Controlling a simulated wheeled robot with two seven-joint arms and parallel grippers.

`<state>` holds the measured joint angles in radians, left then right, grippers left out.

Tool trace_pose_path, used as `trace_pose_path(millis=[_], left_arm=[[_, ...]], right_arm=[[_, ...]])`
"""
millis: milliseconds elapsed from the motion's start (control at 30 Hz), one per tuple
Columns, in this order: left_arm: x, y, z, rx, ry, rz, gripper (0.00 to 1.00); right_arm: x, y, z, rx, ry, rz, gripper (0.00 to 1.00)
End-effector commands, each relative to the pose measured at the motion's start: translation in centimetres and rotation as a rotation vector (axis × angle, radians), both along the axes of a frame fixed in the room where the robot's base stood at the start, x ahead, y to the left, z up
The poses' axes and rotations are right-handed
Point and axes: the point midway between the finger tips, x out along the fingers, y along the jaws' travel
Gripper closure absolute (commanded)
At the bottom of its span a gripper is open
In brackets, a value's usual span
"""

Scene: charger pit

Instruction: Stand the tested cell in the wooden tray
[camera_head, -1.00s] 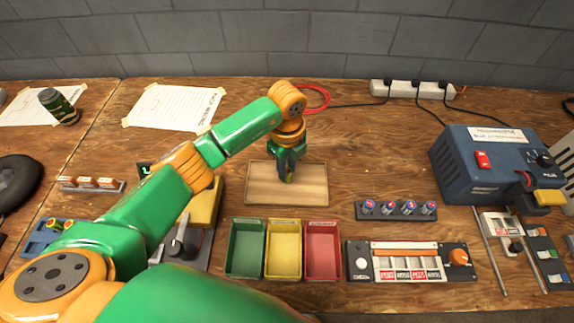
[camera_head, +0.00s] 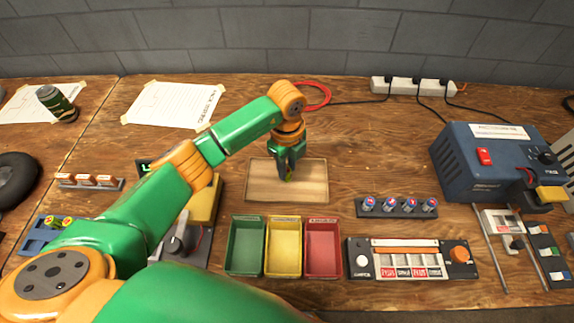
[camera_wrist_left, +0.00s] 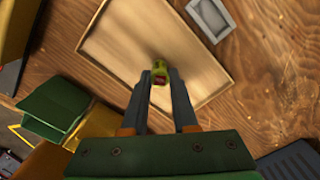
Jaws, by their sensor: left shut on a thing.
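The wooden tray (camera_head: 310,181) is a shallow, light tray at the middle of the bench. My left gripper (camera_head: 288,175) points down over its middle. It is shut on a small yellow-green cell, which shows between the fingertips in the left wrist view (camera_wrist_left: 159,72), with a reddish end toward the camera. The left wrist view also shows the bare tray floor (camera_wrist_left: 130,45) around it. I cannot tell whether the cell touches the tray floor. My right gripper is not in view.
Green (camera_head: 246,248), yellow (camera_head: 283,248) and red (camera_head: 322,248) bins stand in front of the tray. A rack of several blue cells (camera_head: 398,207) and a slotted panel (camera_head: 412,260) lie to the right. A blue power unit (camera_head: 482,165) stands at the far right.

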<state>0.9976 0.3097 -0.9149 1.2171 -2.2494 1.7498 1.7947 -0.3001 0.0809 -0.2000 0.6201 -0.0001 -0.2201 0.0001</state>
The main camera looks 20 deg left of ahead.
Motion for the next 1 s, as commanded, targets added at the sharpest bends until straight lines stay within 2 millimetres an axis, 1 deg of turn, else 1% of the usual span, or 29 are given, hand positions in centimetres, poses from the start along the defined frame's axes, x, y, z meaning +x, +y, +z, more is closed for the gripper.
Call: trace_pose_path(millis=[867,900,967,1000], left_arm=[[-0.02,0.01,-0.59,0.0,0.0,0.0,1.0],[-0.02,0.0,-0.59,0.0,0.0,0.0,0.7],[-0.02,0.0,-0.58,0.0,0.0,0.0,0.54],[-0.02,0.0,-0.58,0.0,0.0,0.0,0.43]], right_arm=[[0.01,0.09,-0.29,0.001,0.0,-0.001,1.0],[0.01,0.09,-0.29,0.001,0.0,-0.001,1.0],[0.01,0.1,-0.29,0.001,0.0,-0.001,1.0],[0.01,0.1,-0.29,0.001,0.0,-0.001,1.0]])
